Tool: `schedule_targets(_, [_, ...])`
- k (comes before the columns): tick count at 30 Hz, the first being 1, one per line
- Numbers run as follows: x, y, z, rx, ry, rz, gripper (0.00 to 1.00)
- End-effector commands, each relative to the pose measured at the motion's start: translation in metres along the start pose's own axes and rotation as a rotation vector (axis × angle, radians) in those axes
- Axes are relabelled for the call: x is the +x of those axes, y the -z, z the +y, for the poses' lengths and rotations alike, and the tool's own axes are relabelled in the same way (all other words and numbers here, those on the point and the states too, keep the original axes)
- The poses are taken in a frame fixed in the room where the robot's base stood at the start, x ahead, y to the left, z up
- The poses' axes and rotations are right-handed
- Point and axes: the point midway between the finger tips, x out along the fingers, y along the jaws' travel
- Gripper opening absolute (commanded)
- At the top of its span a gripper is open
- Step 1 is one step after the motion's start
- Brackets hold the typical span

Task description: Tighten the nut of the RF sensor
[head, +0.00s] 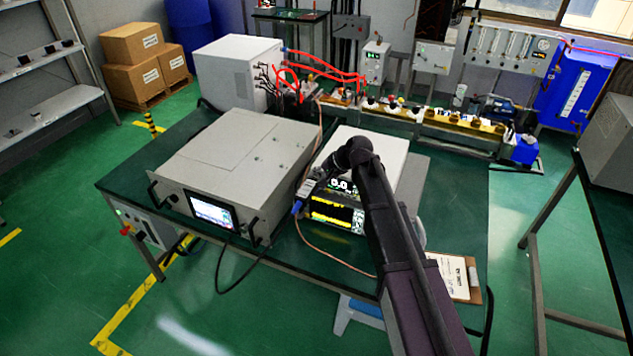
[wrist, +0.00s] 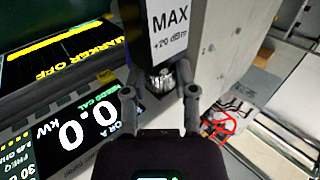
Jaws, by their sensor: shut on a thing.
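The RF sensor (wrist: 170,28) is a dark body with a white label reading "MAX +20 dBm" at the top of the wrist view. Its silvery ridged nut (wrist: 160,79) sits at its lower end, between my fingers. My gripper (wrist: 160,92) is shut on the nut, with one finger on each side. In the head view the sensor (head: 304,189) stands at the left front edge of the instrument with a lit display (head: 337,207), with a blue part at its lower end. My arm hides part of that instrument, and the nut is too small to make out there.
A large grey generator unit (head: 222,160) stands close to the left on the green table (head: 320,262). A copper-coloured cable (head: 330,258) hangs from the sensor's blue end across the table. A clipboard (head: 452,275) lies at the right front.

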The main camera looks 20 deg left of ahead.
Motion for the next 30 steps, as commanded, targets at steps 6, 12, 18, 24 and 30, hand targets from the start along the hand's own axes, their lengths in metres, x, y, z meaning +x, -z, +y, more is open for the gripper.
schedule_targets(6, [0.0002, -0.0019, 0.0022, -0.002, 0.039, -0.004, 0.00])
schedule_targets(12, [-0.0003, -0.0020, 0.0015, -0.002, 0.042, -0.004, 0.00])
schedule_targets(18, [-0.0002, -0.0019, 0.0013, -0.002, 0.042, -0.004, 0.48])
schedule_targets(24, [-0.0002, -0.0013, 0.0007, -0.002, 0.043, -0.003, 0.71])
schedule_targets(30, [-0.0001, -0.0010, 0.0003, -0.001, 0.044, -0.002, 0.71])
